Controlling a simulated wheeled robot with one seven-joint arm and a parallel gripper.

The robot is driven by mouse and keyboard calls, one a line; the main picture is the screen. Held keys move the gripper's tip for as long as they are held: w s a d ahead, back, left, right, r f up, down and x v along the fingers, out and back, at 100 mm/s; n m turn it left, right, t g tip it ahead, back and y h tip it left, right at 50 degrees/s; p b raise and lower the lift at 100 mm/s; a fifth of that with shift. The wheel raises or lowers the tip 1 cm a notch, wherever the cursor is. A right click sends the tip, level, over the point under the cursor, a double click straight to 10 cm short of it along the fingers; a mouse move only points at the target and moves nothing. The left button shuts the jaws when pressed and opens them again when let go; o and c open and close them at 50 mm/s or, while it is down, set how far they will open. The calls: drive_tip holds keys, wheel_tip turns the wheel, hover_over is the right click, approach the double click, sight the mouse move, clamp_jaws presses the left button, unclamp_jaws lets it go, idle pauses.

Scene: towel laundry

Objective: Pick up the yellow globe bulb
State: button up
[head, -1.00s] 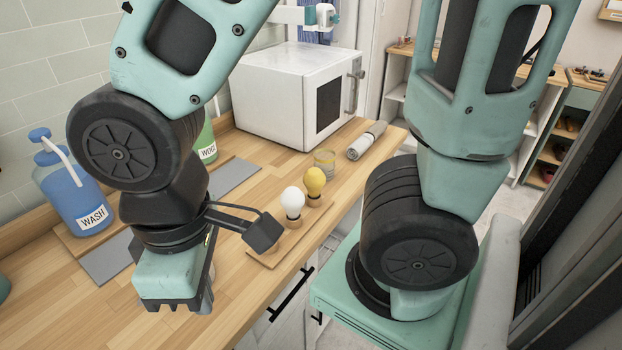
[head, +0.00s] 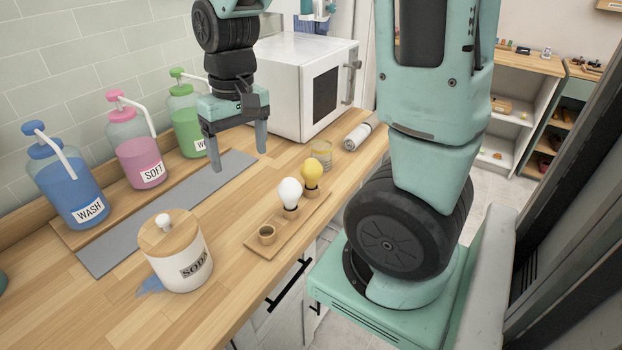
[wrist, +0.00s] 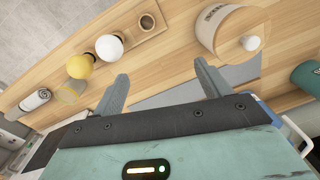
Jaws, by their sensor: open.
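The yellow globe bulb (head: 312,171) stands upright in a small wooden holder at the far end of a wooden tray (head: 287,226). A white globe bulb (head: 289,191) stands beside it in the middle holder. My gripper (head: 238,162) is open and empty above the counter, to the left of the bulbs and in front of the microwave. In the wrist view the yellow bulb (wrist: 80,66) lies up and left of my open fingers (wrist: 160,88), apart from them. The white bulb (wrist: 109,47) shows just right of it.
An empty holder (head: 267,235) is at the tray's near end. A glass (head: 323,154) and a grey-white cylinder (head: 358,136) lie beyond the yellow bulb. The SODA jar (head: 178,255) and pump bottles (head: 140,160) stand left. A microwave (head: 300,85) is behind.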

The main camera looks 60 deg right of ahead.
drive_tip(key=d+m, duration=0.3)
drive_tip(key=d, duration=0.5)
drive_tip(key=m, duration=0.3)
approach(313, 161)
drive_tip(key=shift+h, duration=0.3)
wheel_tip(313, 161, down, 9)
drive_tip(key=shift+w+a+p, duration=0.15)
drive_tip(key=shift+p, duration=0.15)
drive_tip(key=shift+w+a+f+p, duration=0.15)
drive_tip(key=shift+f+p, duration=0.35)
drive_tip(key=shift+f, duration=2.2)
drive_tip(key=c, duration=1.1)
